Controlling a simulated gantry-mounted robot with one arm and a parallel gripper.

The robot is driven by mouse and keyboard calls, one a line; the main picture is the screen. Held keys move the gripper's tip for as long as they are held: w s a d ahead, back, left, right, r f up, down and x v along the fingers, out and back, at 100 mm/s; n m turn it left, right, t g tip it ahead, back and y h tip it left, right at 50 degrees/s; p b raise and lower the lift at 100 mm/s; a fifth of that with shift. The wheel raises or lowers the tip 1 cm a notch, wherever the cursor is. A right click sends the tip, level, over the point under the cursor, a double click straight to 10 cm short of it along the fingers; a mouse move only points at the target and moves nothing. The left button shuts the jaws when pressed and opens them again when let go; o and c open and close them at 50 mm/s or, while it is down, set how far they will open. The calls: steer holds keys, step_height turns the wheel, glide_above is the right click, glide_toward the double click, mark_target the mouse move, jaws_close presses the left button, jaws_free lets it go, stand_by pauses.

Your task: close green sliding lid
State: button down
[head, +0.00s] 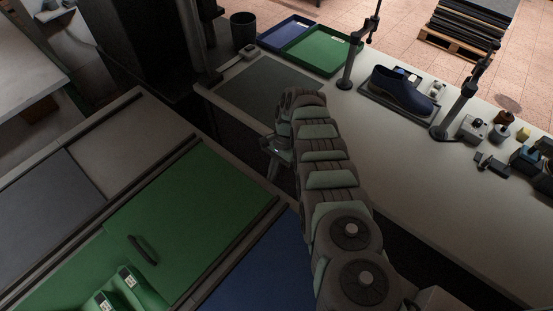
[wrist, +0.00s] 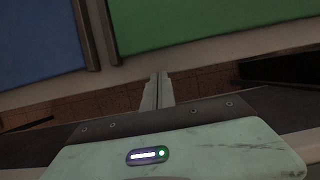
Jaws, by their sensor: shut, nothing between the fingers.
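The green sliding lid (head: 195,215) lies flat on the chest at the lower left of the head view. Its dark bow handle (head: 143,250) is near its lower left edge. Beyond that edge, an open part of the green compartment shows green shoe lasts (head: 128,283), cut off by the picture's bottom. My gripper (head: 271,158) is past the lid's far right corner, apart from the handle, and partly hidden by my arm. In the wrist view its fingers (wrist: 159,86) are together and empty. A green panel (wrist: 205,22) shows ahead of them; I cannot tell whether it is the lid.
A grey lid (head: 45,210) and a blue lid (head: 250,275) flank the green one, with dark rails between. A bench (head: 400,185) at the right carries a navy shoe (head: 400,90), stands and small items. Blue and green trays (head: 318,50) lie at its far end.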

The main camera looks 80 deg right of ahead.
steer(key=shift+w+a+r+p, duration=0.2)
steer(key=shift+a+r+p, duration=0.1)
steer(key=shift+r+p, duration=0.3)
steer(key=shift+w+a+f+p, duration=0.25)
steer(key=shift+a+f+p, duration=0.1)
steer(key=shift+a+p, duration=0.2)
steer(key=shift+w+a+p, duration=0.3)
steer(key=shift+w+a, duration=0.05)
steer(key=shift+a, duration=0.15)
